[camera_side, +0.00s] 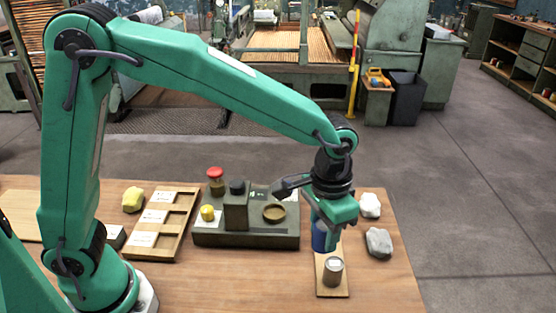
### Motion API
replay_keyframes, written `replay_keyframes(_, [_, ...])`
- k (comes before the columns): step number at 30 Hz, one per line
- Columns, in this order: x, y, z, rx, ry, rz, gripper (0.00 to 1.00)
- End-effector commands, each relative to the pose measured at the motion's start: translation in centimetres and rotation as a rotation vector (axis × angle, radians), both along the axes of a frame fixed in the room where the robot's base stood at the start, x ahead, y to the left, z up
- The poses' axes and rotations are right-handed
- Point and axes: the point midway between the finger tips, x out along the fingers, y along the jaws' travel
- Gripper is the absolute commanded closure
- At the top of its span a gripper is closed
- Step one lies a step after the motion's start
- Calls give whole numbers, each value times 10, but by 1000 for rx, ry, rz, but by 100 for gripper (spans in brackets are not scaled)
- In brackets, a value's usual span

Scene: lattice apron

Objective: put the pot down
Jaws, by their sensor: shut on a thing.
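A blue pot (319,238) is in the jaws of my gripper (328,226), right of the table's middle. The gripper is shut on it, pointing down, and hides part of it. The pot is over or at the far part of a narrow wooden board (329,291); I cannot tell whether its base touches the board. A small grey cylindrical pot (333,272) with a pale top stands upright on the near part of that board, just in front of the blue pot.
A dark control box (245,240) with a red button (215,174) and a round recess stands left of the gripper. A grey lump (379,242) and a white lump (370,205) lie to the right. A compartmented wooden tray (152,243) and yellow lump (133,199) are left. The front right table is clear.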

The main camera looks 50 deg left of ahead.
Motion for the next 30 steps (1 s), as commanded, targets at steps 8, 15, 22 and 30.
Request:
replay_keyframes(8, [2, -31, -12, 0, 0, 0, 89])
replay_keyframes(15, [4, -30, -14, 0, 0, 2, 89])
replay_keyframes(22, [21, -17, -27, 0, 1, 5, 89])
replay_keyframes(30, [56, 10, -53, 1, 2, 5, 89])
